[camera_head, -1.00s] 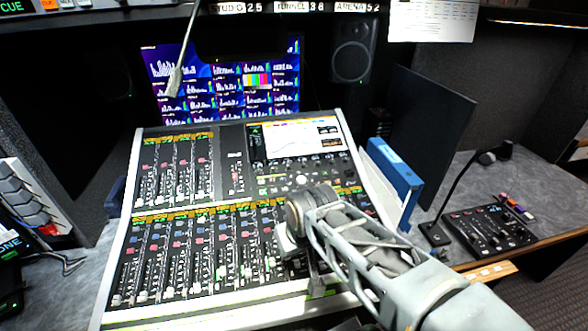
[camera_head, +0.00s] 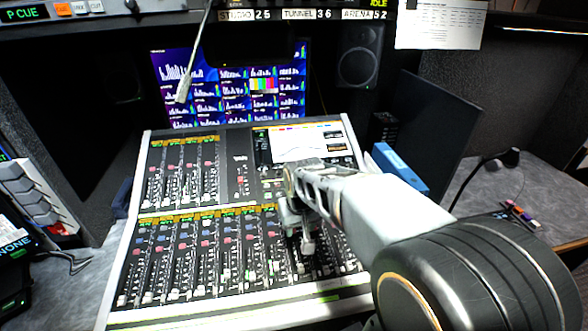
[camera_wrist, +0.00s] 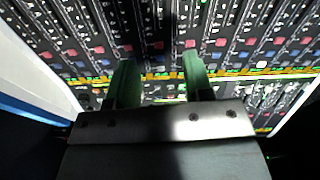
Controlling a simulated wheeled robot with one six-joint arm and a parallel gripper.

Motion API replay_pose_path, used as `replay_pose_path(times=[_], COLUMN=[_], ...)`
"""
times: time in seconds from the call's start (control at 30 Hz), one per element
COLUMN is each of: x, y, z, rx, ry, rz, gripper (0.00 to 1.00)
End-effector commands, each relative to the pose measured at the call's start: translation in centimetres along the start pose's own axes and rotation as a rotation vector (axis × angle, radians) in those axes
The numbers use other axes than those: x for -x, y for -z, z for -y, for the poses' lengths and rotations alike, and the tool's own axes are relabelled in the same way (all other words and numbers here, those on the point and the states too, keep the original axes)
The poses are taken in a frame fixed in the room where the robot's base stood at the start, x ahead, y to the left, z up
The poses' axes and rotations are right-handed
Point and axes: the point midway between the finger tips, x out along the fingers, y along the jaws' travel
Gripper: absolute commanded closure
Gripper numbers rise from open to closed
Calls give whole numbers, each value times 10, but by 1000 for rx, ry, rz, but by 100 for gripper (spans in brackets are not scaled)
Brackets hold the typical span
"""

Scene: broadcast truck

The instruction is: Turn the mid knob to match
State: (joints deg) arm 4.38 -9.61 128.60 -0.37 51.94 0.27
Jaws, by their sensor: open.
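The mixing console (camera_head: 130,285) fills the middle of the head view, with rows of faders, coloured buttons and a screen (camera_head: 298,146) at its upper right. My gripper (camera_head: 300,238) is over the console's right half, below the screen. In the wrist view, the gripper's two green fingers (camera_wrist: 158,82) are apart with nothing between them, above a yellow-green strip and rows of red and blue buttons (camera_wrist: 190,44). I cannot tell which control is the mid knob; my arm covers part of the console's right side. Whether the fingers touch the panel is unclear.
A gooseneck microphone (camera_head: 183,88) hangs before the monitor wall (camera_head: 205,100). Blue binders (camera_head: 398,166) and a dark panel (camera_head: 428,130) stand right of the console. A speaker (camera_head: 358,65) is behind. The grey desk (camera_head: 505,185) at right has another gooseneck and small coloured items.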

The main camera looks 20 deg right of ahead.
Motion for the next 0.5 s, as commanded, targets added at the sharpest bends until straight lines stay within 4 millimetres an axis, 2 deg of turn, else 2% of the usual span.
replay_pose_path(times=[0.03,0.1,0.3,0.4,0.5], x=[-5,-11,-33,-38,-35], y=[29,67,171,210,241], z=[-7,-16,-48,-60,-69], rx=[-21,-51,-141,-178,-208], ry=[-7,-16,-46,-58,-68], rz=[12,11,-33,-72,-119], gripper=[53,53,53,53,53])
